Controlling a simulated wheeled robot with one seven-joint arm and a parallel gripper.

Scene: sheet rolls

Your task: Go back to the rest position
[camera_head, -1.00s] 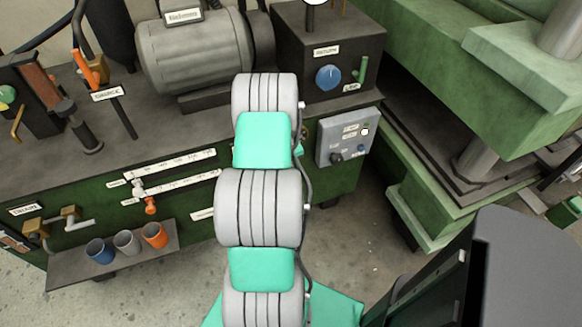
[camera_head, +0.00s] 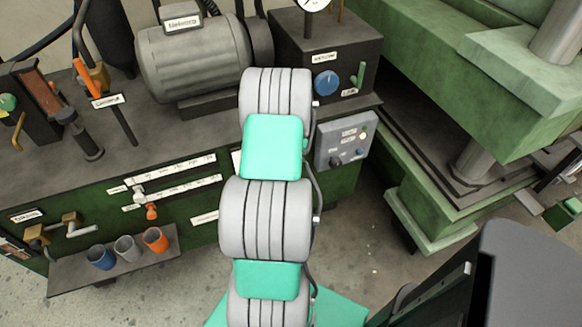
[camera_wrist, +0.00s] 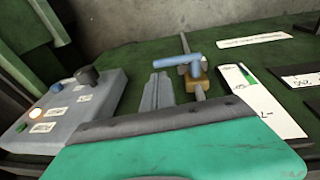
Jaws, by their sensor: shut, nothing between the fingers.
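My arm, in grey and mint green, stands in the middle of the head view and reaches toward the green machine bench (camera_head: 330,195). My gripper is hidden behind the arm there. In the wrist view my gripper (camera_wrist: 158,78) shows as two narrow grey fingers side by side, shut and empty. It is in front of the green panel (camera_wrist: 130,60). A blue-handled valve with a brass body (camera_wrist: 198,80) shows just right of the fingers; I cannot tell the gap between them.
A grey control box (camera_head: 345,138) with a lit button is right of the arm; it also shows in the wrist view (camera_wrist: 70,115). A motor (camera_head: 192,60) stands on the bench. Blue, grey and orange cups (camera_head: 155,240) are on a low shelf. A green press (camera_head: 500,90) is at right.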

